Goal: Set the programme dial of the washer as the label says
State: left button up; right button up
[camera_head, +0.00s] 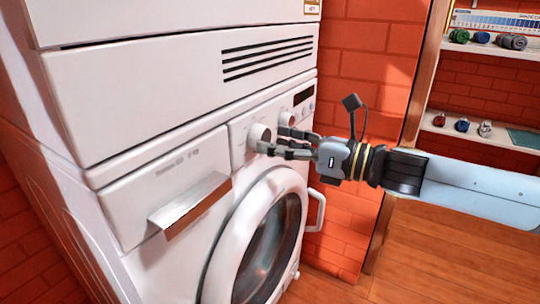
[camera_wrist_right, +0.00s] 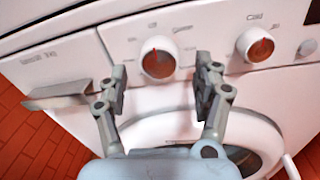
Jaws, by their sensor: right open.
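The washer (camera_head: 160,180) is white, with a round programme dial (camera_head: 259,132) on its front panel. In the right wrist view the dial (camera_wrist_right: 158,63) has a reddish-brown face with a red mark near its top. Small words around it are blurred. My right gripper (camera_head: 272,141) is open in front of the dial. In the wrist view its fingertips (camera_wrist_right: 161,72) stand to either side of the dial's lower part; I cannot tell whether they touch it. A small label (camera_head: 312,7) at the top is cut off and too small to read. My left gripper is not in view.
A second knob (camera_wrist_right: 256,46) sits right of the dial, with a small button (camera_wrist_right: 307,47) beyond it. The drawer handle (camera_head: 190,203) juts out at left. The round door (camera_head: 262,240) is below. Shelves (camera_head: 490,135) with small items stand at right.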

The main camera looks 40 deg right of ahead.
jog(key=shift+x, duration=0.9)
jog(key=shift+r, duration=0.15)
jog(key=c, duration=1.2)
